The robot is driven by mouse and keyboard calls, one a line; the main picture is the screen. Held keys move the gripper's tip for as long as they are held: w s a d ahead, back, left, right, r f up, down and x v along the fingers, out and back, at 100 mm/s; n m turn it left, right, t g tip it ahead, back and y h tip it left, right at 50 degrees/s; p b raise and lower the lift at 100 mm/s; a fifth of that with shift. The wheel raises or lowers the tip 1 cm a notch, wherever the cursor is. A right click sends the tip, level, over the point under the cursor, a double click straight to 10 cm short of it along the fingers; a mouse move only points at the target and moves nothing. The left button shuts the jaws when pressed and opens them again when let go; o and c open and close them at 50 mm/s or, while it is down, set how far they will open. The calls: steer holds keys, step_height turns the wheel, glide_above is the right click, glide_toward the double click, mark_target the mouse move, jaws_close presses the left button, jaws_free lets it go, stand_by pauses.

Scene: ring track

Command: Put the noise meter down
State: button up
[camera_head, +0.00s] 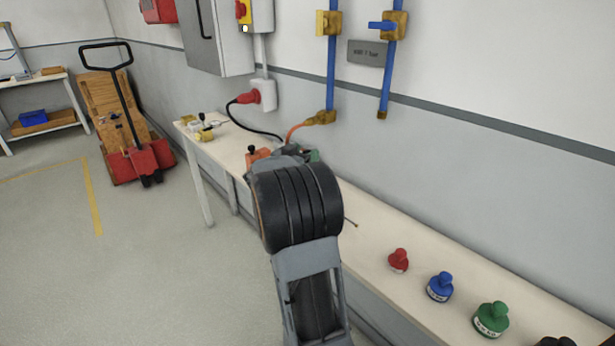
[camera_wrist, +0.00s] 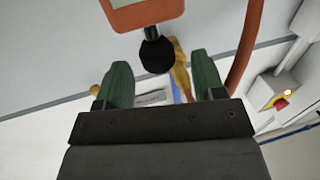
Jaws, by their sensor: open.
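The noise meter (camera_head: 260,158) is orange with a black ball tip and is at the white bench, just left of my gripper. In the wrist view the noise meter (camera_wrist: 145,14) shows at the top edge, cut off, with a pale face and its black ball pointing down. My gripper (camera_wrist: 163,82) has two green fingers spread apart with nothing between them. The ball is just beyond the fingertips, apart from them. In the head view my gripper (camera_head: 300,154) is mostly hidden behind my arm, so its height over the bench is unclear.
The bench (camera_head: 375,235) runs along the wall. An orange hose (camera_head: 296,130) and a black cable (camera_head: 255,130) hang near my gripper.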

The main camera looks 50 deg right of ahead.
mark_target(311, 149)
steer(key=d, duration=0.3)
steer(key=shift+w+d+f, duration=0.2)
steer(key=shift+w+d, duration=0.05)
steer(key=shift+d, duration=0.1)
jaws_close()
stand_by(0.4)
